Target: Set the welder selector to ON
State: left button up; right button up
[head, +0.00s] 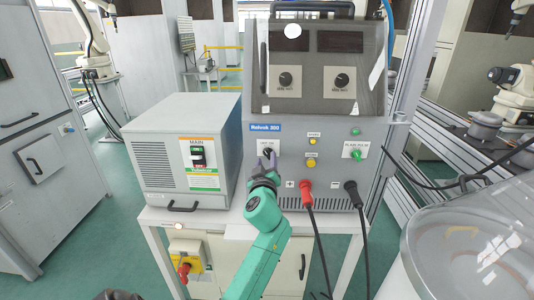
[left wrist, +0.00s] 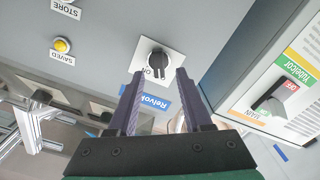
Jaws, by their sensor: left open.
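The welder (head: 315,105) is a grey cabinet with a sloped window and a blue label. Its selector, a black knob on a white plate (left wrist: 172,42), sits at the left of the front panel. In the left wrist view the knob (left wrist: 158,62) is in plain sight, with ON printed beside it; its exact setting is hard to read. My left gripper (head: 266,164) has its purple fingers spread and empty. In the left wrist view the gripper (left wrist: 157,88) points at the knob, one finger to each side, apparently short of it. In the head view the fingers partly hide the selector. My right gripper is out of view.
A grey box (head: 185,155) with a MAIN switch (head: 197,153) stands left of the welder on the same white table. Red (head: 306,193) and black (head: 352,193) cable plugs are right of my left gripper.

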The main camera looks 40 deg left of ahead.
aim_at(268, 154)
pick_arm(q)
jog(key=x, duration=0.2)
jog(key=shift+w+a, duration=0.1)
jog(key=shift+w, duration=0.2)
jog(key=shift+s, duration=0.1)
grip_shut()
